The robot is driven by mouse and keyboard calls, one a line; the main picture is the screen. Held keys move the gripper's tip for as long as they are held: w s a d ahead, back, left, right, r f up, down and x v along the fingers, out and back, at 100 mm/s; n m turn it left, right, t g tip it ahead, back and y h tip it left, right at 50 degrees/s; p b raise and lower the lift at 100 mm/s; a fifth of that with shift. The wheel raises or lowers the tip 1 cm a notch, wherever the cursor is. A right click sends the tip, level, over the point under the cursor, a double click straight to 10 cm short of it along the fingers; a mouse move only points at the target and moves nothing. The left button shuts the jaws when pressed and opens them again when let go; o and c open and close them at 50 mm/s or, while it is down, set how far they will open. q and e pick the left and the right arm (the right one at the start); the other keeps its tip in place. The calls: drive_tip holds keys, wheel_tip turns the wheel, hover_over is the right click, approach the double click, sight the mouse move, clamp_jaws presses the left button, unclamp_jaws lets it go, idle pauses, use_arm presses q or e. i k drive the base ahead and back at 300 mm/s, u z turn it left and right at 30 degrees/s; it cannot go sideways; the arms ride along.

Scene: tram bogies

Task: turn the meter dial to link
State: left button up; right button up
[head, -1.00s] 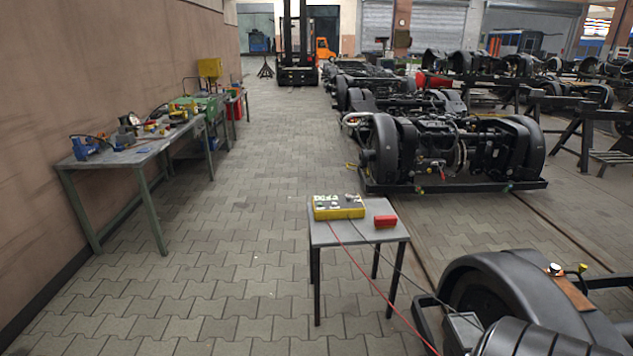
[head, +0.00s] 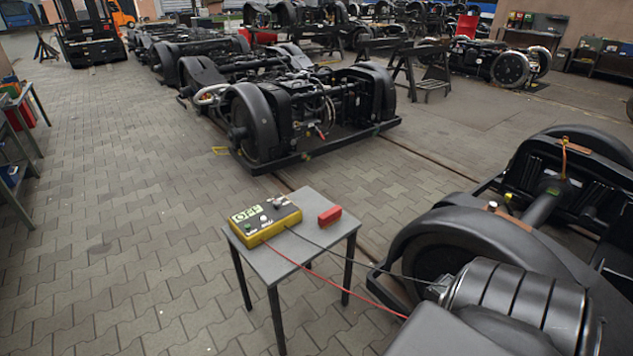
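The meter (head: 264,219) is a yellow box with a dark top face, standing on a small grey table (head: 290,262) in the head view. Its green display seems to read OFF. A red lead (head: 337,280) and a dark lead (head: 345,258) run from the meter to the right, towards the near bogie (head: 520,290). Neither of my grippers is in view.
A small red block (head: 330,216) lies on the table beside the meter. The near bogie stands close to the table's right. Another bogie (head: 300,115) stands behind. The paved floor (head: 120,240) left of the table is clear.

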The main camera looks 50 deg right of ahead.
sight(277, 204)
drive_tip(key=z, duration=1)
drive_tip(key=i, duration=0.95)
drive_tip(key=z, duration=0.9)
